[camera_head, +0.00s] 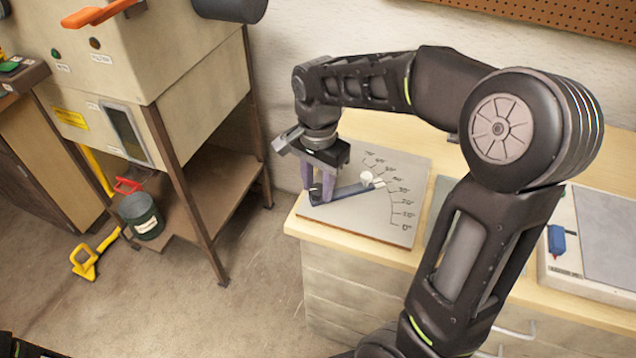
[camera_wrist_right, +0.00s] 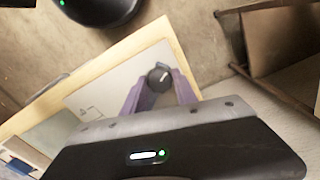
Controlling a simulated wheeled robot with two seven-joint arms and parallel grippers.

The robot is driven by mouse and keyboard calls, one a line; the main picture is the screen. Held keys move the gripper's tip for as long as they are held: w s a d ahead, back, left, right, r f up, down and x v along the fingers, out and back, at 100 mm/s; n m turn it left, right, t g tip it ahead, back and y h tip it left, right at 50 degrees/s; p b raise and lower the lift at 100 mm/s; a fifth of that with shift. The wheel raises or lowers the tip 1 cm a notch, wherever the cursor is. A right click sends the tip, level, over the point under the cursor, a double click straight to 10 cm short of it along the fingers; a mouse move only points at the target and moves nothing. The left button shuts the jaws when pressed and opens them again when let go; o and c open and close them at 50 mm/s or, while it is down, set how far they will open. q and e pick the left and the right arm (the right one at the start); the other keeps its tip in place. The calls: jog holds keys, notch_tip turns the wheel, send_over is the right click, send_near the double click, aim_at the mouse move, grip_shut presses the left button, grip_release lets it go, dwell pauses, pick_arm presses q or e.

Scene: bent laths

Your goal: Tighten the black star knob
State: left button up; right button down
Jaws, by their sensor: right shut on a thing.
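The black star knob (camera_wrist_right: 159,78) shows in the right wrist view as a small dark round thing with a light mark on top. It sits between the purple fingertips of my right gripper (camera_wrist_right: 160,80), which is shut on it. In the head view my right gripper (camera_head: 318,192) points down at the left corner of a grey angle board (camera_head: 382,228). There the fingers hide most of the knob. A dark blue bar (camera_head: 352,190) runs from the fingers toward the printed degree scale. A white disc (camera_head: 366,177) is beside the bar. My left gripper is not in view.
The board lies on a wooden bench (camera_head: 345,240) near its left end. A white-framed device with a blue part (camera_head: 557,239) is at the right. A beige machine (camera_head: 150,60) on a brown stand is at the left, with a dark bucket (camera_head: 141,215) on its shelf.

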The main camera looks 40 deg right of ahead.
aim_at(318, 188)
jog(key=c, duration=1)
grip_release()
jog(key=shift+o, duration=0.2)
notch_tip(318, 188, up, 8)
jog(key=shift+f, duration=0.1)
